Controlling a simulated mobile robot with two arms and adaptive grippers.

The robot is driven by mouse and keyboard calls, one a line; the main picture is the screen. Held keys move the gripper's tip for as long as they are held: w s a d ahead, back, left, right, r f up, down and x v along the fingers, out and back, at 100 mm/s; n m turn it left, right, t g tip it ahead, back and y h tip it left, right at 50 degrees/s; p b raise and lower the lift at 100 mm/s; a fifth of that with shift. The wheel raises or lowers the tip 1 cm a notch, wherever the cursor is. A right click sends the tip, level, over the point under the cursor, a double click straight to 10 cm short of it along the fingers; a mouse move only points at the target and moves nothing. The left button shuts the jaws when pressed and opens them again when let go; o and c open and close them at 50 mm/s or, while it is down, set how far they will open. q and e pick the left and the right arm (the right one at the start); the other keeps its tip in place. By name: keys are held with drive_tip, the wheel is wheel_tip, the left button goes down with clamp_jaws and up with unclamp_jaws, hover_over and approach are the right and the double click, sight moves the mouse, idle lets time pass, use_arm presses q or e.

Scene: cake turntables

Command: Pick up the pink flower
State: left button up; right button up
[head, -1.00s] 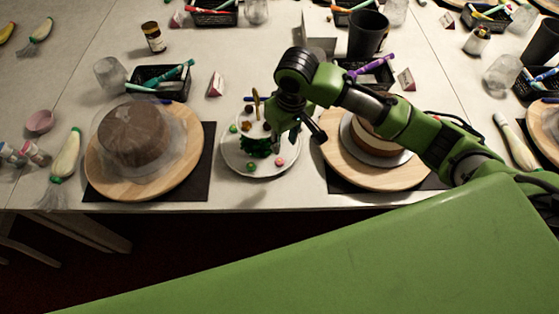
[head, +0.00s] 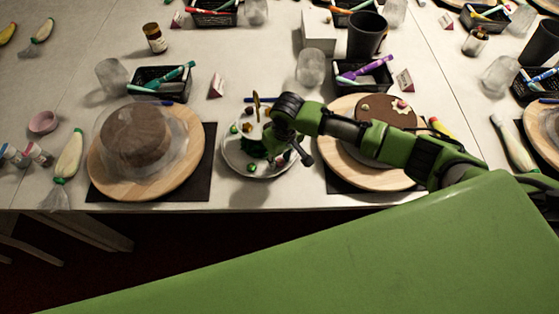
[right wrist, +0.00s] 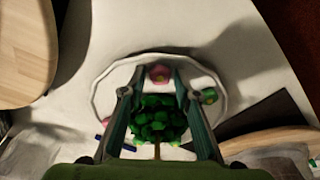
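A pink flower (right wrist: 160,73) sits on the white plate (right wrist: 95,95) in the right wrist view, just past and between my right gripper's fingertips. My right gripper (right wrist: 152,88) is open, with a finger on either side and nothing held. A dark green leafy piece (right wrist: 158,120) on a thin brown stem lies between the fingers, nearer the camera. A second pink piece (right wrist: 108,125) shows at the plate's left, partly hidden by a finger. In the head view my right arm reaches over the plate (head: 262,173) and hides part of it. My left gripper is not in view.
A covered chocolate cake (head: 137,138) stands on a wooden turntable to the left. Another cake (head: 388,108) stands on a turntable (head: 350,172) close to the right, under my arm. A black pen basket (head: 365,87) and a clear glass (head: 311,67) stand behind.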

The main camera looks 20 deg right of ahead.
drive_tip(key=c, duration=0.5)
